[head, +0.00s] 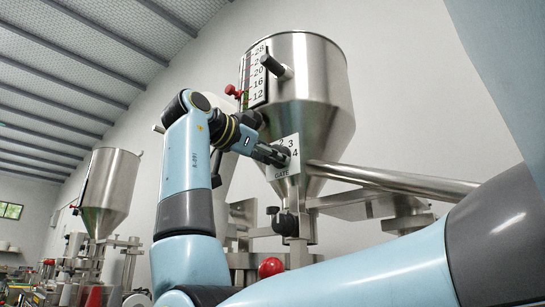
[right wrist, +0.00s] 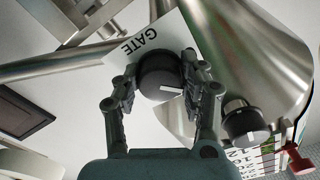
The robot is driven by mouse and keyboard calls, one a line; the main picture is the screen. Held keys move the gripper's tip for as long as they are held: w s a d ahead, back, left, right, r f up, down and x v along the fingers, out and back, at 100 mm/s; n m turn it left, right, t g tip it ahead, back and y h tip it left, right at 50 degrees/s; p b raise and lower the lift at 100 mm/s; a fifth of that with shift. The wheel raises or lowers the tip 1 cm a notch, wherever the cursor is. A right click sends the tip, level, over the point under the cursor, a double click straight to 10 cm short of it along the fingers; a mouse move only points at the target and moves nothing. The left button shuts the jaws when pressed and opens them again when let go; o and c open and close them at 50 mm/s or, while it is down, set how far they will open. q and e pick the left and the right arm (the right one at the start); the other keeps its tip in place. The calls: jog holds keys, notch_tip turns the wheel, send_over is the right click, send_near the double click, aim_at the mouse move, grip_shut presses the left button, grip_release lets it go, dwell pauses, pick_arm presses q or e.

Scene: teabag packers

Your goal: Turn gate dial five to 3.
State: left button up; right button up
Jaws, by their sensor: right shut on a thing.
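The gate dial (right wrist: 158,72) is a round black knob with a white pointer mark, in the middle of the right wrist view. It sits on a white plate (head: 293,167) marked GATE, on the front of a steel hopper (head: 325,110); the numerals 2, 3 and 4 show in the head view. My right gripper (head: 276,155) is shut on the dial, one finger on each side. Its fingers hide most of the dial in the head view. I cannot tell which numeral the pointer mark faces. My left gripper is not in view.
A second black knob (head: 277,67) stands above, by a scale numbered 12 to 28 with a red knob (head: 232,91). A steel tube (head: 385,178) slants past the plate to the right. A red ball knob (head: 271,267) sits below. Another hopper (head: 108,185) stands further left.

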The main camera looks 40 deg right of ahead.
dwell(0.3)
jog(key=o, duration=1.2)
jog(key=a, duration=0.7)
jog(key=shift+s+a, duration=0.3)
